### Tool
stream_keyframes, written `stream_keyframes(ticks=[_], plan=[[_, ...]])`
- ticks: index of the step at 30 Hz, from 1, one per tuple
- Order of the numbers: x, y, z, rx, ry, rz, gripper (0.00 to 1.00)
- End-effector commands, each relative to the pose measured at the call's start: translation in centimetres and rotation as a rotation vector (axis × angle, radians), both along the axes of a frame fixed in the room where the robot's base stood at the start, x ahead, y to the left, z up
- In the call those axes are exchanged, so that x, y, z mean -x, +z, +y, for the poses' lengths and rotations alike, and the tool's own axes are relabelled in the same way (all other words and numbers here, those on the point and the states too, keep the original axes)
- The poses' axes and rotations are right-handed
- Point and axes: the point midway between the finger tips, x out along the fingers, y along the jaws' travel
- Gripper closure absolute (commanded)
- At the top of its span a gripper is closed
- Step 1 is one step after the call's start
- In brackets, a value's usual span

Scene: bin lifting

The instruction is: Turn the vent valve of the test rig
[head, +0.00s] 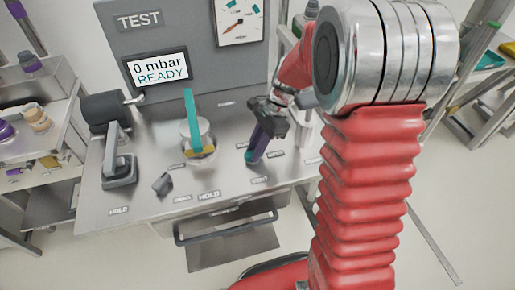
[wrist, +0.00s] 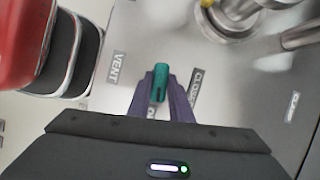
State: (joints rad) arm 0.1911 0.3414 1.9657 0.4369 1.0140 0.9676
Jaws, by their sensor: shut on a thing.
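The vent valve's small teal handle (wrist: 160,82) stands between my purple fingertips in the wrist view, beside the VENT label (wrist: 118,67) and the CLOSED label (wrist: 195,88). My gripper (head: 251,157) is shut on this handle. In the head view my gripper reaches down to the right part of the steel test rig (head: 225,178), behind the VENT label at the front edge. The handle is largely hidden there by my fingers. A further label under my fingers in the wrist view is partly covered, so I cannot read it.
The rig's screen (head: 158,67) reads 0 mbar, READY. A tall teal lever (head: 190,115) stands on a round fitting left of my gripper. A grey clamp-like part (head: 119,167) and a small grey knob (head: 162,184) are farther left. A drawer handle (head: 227,228) sticks out in front.

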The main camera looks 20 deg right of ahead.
Motion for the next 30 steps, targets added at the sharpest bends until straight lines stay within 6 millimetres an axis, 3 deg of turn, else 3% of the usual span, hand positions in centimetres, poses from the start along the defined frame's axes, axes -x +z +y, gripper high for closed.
stream_keyframes(ticks=[30], plan=[[-0.54, 0.0, 0.91, -0.007, 0.926, 0.002, 1.0]])
